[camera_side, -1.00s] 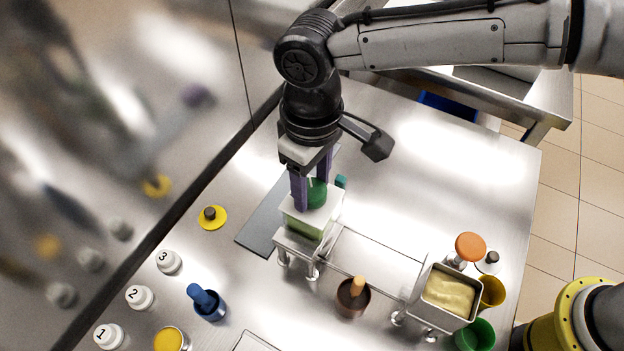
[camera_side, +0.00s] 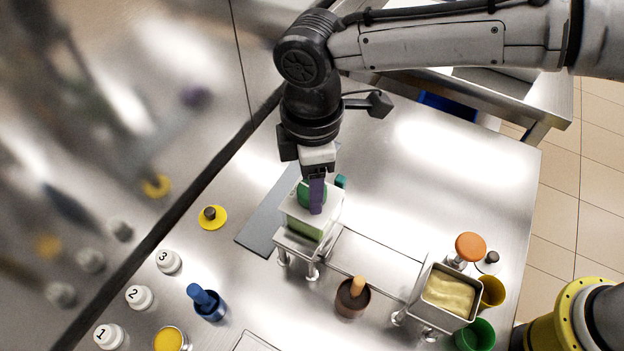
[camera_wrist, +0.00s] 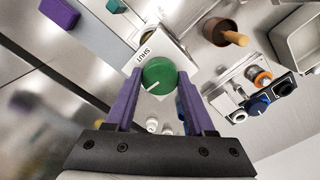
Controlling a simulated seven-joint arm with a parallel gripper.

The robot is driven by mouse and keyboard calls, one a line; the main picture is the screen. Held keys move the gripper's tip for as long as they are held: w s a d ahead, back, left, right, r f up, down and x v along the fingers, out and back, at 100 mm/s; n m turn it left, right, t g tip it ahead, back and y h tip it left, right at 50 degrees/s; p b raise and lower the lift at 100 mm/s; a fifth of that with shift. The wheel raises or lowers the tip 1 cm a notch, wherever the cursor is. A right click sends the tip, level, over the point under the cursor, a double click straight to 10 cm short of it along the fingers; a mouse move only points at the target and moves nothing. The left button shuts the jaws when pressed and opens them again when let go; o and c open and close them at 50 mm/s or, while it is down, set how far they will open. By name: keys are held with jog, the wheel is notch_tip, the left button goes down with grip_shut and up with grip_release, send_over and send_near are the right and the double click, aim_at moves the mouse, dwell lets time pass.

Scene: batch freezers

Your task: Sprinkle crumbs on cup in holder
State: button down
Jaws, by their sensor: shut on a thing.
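My gripper (camera_side: 313,207) is shut on a round green knob (camera_side: 303,194) atop a white box with a pale green lower part (camera_side: 303,228). In the wrist view, the purple fingers press on opposite sides of the knob (camera_wrist: 158,77). The knob's white line points away from the printed word SHUT (camera_wrist: 148,53). The box stands on a small metal stand (camera_side: 291,243). A brown pot (camera_side: 346,304) with a wooden-handled tool (camera_side: 358,285) stands front right of it; its contents are unclear. A yellow cup (camera_side: 493,292) and a green cup (camera_side: 477,336) are at the right; I cannot identify a cup holder.
A metal pan of pale yellow cream (camera_side: 450,291) and an orange-topped item (camera_side: 470,246) are at the right. A blue pot (camera_side: 210,309), white numbered knobs (camera_side: 139,297) and a yellow disc (camera_side: 220,223) are at the left.

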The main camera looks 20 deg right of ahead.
jog(key=shift+r+n, duration=0.1)
jog(key=shift+n, duration=0.4)
jog(key=shift+c, duration=1.3)
grip_release()
notch_tip(320, 180, up, 14)
